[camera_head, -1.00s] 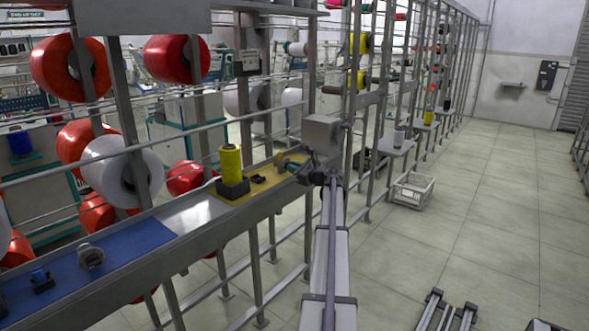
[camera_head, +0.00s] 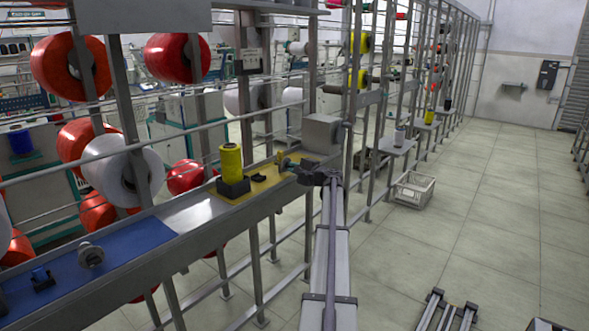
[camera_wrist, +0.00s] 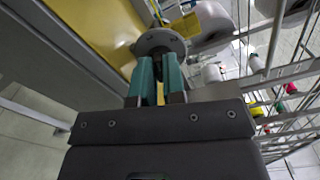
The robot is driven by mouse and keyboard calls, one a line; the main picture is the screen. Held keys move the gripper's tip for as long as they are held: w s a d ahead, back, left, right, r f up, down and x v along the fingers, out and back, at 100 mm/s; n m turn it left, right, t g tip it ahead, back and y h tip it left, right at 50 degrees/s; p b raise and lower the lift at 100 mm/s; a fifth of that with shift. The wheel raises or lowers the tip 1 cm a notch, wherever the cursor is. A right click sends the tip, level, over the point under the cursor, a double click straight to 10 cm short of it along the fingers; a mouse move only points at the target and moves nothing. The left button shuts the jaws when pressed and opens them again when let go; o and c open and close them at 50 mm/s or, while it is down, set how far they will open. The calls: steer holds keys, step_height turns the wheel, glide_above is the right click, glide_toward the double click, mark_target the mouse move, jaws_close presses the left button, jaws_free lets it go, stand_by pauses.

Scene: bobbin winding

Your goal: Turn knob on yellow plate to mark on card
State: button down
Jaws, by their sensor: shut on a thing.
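The yellow plate (camera_head: 240,192) lies on the long rail shelf; in the wrist view its surface (camera_wrist: 92,28) fills the upper left. The knob (camera_wrist: 160,42) shows in the wrist view as a round grey flanged piece beside the plate. My gripper (camera_wrist: 158,68) has teal fingers shut on the knob, and they hide its middle. In the head view my gripper (camera_head: 289,164) reaches in from the right at the plate's far end, where the knob is small and partly hidden. A small card (camera_head: 250,61) hangs on a post above; its mark is too small to read.
A yellow spool (camera_head: 230,162) on a dark base and a small black piece (camera_head: 259,178) stand on the plate. A grey box (camera_head: 322,132) is just behind my gripper. A blue mat (camera_head: 125,248) lies nearer.

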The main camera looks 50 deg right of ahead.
steer(key=shift+n, duration=1.6)
steer(key=c, duration=1.2)
jaws_free()
steer(key=s, duration=1)
steer(key=shift+s+a, duration=0.15)
steer(key=shift+s, duration=0.25)
steer(key=shift+a, duration=0.1)
